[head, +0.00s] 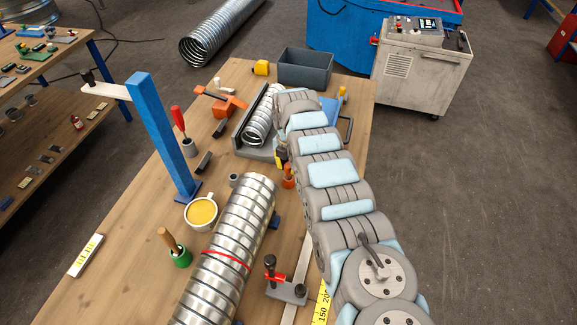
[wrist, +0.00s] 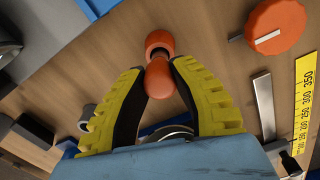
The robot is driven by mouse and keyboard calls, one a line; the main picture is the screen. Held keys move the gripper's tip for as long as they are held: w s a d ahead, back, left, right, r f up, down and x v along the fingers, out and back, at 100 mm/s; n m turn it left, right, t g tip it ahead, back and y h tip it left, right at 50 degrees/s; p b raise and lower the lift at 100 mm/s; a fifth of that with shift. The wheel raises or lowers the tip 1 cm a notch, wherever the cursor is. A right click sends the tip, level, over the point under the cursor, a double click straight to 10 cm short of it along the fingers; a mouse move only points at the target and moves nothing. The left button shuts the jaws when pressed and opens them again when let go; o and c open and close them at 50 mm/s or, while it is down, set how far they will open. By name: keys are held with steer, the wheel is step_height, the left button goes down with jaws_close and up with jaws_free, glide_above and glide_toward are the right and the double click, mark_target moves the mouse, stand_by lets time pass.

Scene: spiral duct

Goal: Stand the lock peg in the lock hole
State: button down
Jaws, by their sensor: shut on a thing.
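An orange peg-like piece with rounded ends (wrist: 160,82), which I take for the lock peg, is between the yellow and black fingers of my gripper (wrist: 157,74) in the wrist view. The fingers are shut on its near end. Its other rounded end points away, over the wooden table. In the head view my gripper (head: 281,153) is low over the table, right of the ribbed metal duct, with the orange piece (head: 288,182) just below it. I cannot make out the lock hole in either view. Whether the piece touches the table is unclear.
A large spiral duct (head: 225,255) lies left of my gripper. A grey cradle (head: 240,142) holds a smaller duct behind it. A mug (head: 201,212), a blue post (head: 160,135) and a clamp (head: 287,290) stand nearby. An orange disc (wrist: 278,30) lies at right in the wrist view.

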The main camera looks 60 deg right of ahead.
steer(key=shift+f+b, duration=0.3)
steer(key=shift+f, duration=0.15)
steer(key=c, duration=0.9)
jaws_free()
steer(key=shift+o, duration=0.2)
steer(key=shift+r, duration=0.15)
step_height(320, 180, up, 12)
